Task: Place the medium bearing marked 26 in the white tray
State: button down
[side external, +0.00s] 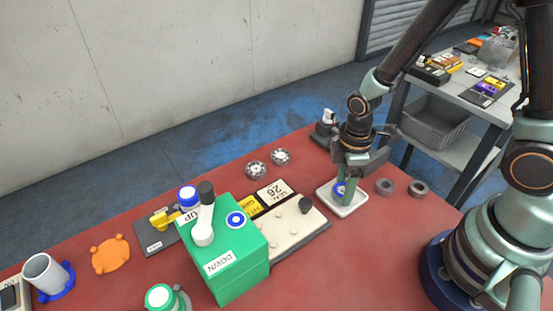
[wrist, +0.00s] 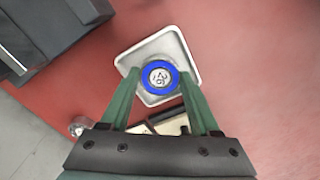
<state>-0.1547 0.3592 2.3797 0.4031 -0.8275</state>
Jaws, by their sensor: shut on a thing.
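The medium bearing (wrist: 171,69) is a blue ring with a pale centre marked 26, upside down in the wrist view. My gripper (wrist: 158,82) is shut on it, with one green finger at each side. The white tray (wrist: 124,64) is a shallow square dish and lies directly under the bearing. I cannot tell whether the bearing touches the tray floor.
Two grey rings (side external: 385,186) lie right of the tray, and two silver bearings (side external: 257,170) lie behind to the left. A beige board (side external: 287,232) with a black knob and a card reading 26 stands left of the tray. A green box (side external: 235,262) stands farther left.

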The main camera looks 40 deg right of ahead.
jog(key=shift+f, duration=0.2)
jog(key=shift+f, duration=0.1)
jog(key=shift+c, duration=2)
grip_release()
notch_tip(320, 180, up, 12)
notch_tip(320, 180, up, 12)
jog(key=m+t, duration=0.5)
jog(key=m, duration=0.6)
send_over(343, 190)
jog(key=d, duration=0.4)
jog(key=shift+s+d+t, duration=0.25)
jog(key=shift+d+t, duration=0.05)
